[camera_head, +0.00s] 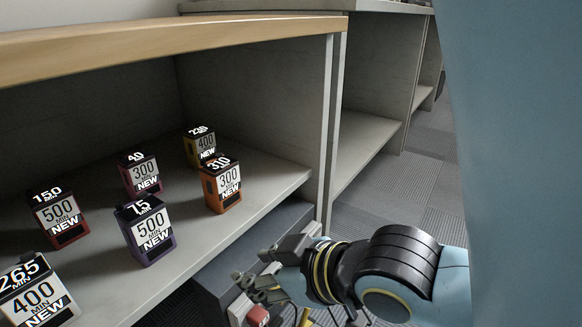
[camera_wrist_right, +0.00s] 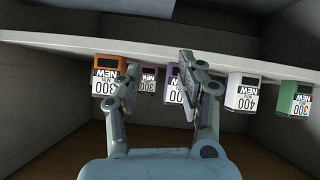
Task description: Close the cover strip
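I cannot pick out a cover strip for certain. A dark grey panel (camera_head: 252,248) runs below the front edge of the shelf in the head view. My right gripper (camera_head: 252,268) is beside this panel, below the shelf's right end. In the right wrist view, which is upside down, its two fingers (camera_wrist_right: 160,66) are spread with a gap between them and nothing is gripped. The pale shelf edge (camera_wrist_right: 220,62) crosses behind the fingers. Whether the fingers touch anything is unclear. My left gripper is not in view.
Several labelled boxes stand on the shelf (camera_head: 195,245), including a purple one (camera_head: 147,232) and an orange one (camera_head: 221,185). A small red object (camera_head: 257,316) lies low near my right gripper. Carpeted floor (camera_head: 400,190) is open to the right of the cabinet.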

